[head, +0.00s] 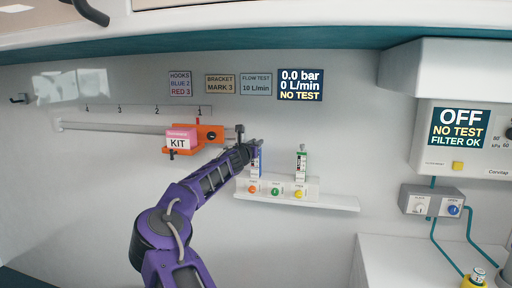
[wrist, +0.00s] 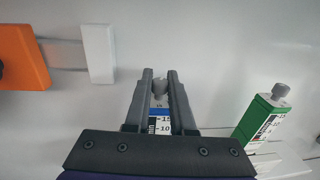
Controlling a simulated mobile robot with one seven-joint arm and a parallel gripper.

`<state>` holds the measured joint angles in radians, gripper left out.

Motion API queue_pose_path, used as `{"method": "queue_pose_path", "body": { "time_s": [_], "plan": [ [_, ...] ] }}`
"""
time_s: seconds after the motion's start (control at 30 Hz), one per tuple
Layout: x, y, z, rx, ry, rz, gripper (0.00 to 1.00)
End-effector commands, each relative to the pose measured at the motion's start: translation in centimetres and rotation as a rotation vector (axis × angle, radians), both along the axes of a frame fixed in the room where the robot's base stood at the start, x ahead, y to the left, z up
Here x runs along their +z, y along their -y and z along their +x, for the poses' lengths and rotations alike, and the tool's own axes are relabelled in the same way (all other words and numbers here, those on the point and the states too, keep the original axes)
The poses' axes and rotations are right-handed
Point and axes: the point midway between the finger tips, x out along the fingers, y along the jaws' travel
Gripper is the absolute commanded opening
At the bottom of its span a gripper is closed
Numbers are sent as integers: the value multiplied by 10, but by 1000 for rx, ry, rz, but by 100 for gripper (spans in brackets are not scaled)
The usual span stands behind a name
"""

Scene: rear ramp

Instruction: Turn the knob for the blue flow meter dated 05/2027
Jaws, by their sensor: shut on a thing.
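The blue flow meter (head: 256,161) stands upright on the white wall shelf, partly hidden behind my gripper (head: 256,147). In the wrist view its scale (wrist: 159,123) and blue top show between my fingers. Its grey knob (wrist: 160,88) sits between the fingers of my gripper (wrist: 160,74), which is shut on it. No date can be read on the meter. The dark display (head: 300,85) reads 0.0 bar, 0 L/min, NO TEST. A sign (head: 255,84) beside it reads FLOW TEST 10 L/min.
A green flow meter (head: 301,165) stands to the right, also in the wrist view (wrist: 265,120). The shelf (head: 335,202) carries orange, green and yellow outlets. An orange bracket (head: 209,134) with a pink KIT box (head: 181,139) hangs left on a rail (head: 110,127).

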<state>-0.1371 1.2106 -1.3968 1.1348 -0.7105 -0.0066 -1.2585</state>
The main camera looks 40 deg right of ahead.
Motion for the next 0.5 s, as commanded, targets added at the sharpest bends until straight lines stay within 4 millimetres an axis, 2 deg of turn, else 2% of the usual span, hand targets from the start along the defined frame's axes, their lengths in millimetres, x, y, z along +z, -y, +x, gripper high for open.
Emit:
{"method": "queue_pose_path", "body": {
  "time_s": [0.13,0.5],
  "plan": [
    [-8,1,-2,59,3,-2,0],
    [-5,3,-3,316,5,-2,0]
  ]
}}
